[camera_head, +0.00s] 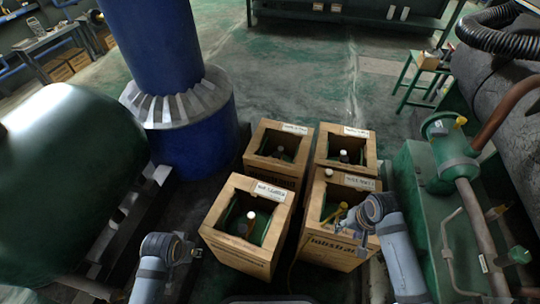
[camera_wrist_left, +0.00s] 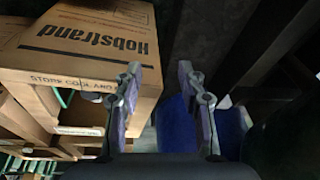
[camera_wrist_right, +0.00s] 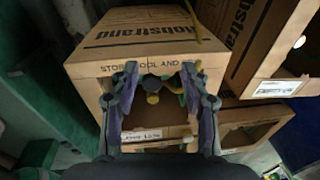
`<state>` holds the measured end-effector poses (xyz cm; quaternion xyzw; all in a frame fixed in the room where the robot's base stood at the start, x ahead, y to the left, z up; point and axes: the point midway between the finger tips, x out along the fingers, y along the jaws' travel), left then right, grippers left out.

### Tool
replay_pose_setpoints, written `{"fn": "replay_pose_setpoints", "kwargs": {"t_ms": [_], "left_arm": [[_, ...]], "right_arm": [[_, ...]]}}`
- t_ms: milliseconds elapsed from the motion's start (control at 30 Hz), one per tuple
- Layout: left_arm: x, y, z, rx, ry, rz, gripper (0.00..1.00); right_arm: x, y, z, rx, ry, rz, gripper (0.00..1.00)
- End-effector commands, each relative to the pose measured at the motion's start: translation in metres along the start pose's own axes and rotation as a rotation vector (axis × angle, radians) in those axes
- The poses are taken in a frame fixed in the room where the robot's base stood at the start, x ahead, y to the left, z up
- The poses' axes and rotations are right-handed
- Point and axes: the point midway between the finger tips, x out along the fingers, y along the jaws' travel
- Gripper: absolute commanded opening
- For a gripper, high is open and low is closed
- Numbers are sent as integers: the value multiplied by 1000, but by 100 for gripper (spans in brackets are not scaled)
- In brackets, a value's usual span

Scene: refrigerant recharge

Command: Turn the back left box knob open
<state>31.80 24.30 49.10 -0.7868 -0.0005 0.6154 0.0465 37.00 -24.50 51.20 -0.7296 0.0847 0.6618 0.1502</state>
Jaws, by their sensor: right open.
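The back left box (camera_head: 255,161) is an open-topped cardboard box with a label on its far rim. Inside it a small dark knob or valve top (camera_head: 280,151) shows faintly; its setting cannot be told. My right gripper (camera_head: 352,220) is at the front right box (camera_head: 337,246), far from the back left box. In the right wrist view the open right gripper (camera_wrist_right: 160,82) has a dark and yellow fitting (camera_wrist_right: 153,90) between its fingers; contact cannot be told. My left gripper (camera_head: 192,250) is low, left of the front left box; its fingers (camera_wrist_left: 160,82) are apart and empty.
The front left box (camera_head: 235,257) and back right box (camera_head: 369,151) complete the tight group. A blue column (camera_head: 190,140) and green tank (camera_head: 70,170) stand left. Green machinery with pipes (camera_head: 425,220) stands right. Open floor (camera_head: 300,80) lies behind the boxes.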

Motion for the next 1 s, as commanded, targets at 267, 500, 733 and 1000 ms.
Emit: {"fn": "replay_pose_setpoints", "kwargs": {"t_ms": [267, 500, 733, 1000], "left_arm": [[69, 4, 32, -19, -65, 19, 40], [118, 10, 66, -37, -112, 34, 40], [123, 11, 70, -39, -116, 37, 40], [83, 18, 53, -34, -118, 56, 40]], "right_arm": [[13, 18, -61, 465, -197, -25, 46], [-5, 36, -111, 886, -360, -45, 46], [-6, 38, -115, 954, -391, -48, 46], [36, 29, -102, 950, -391, -48, 46]]}}
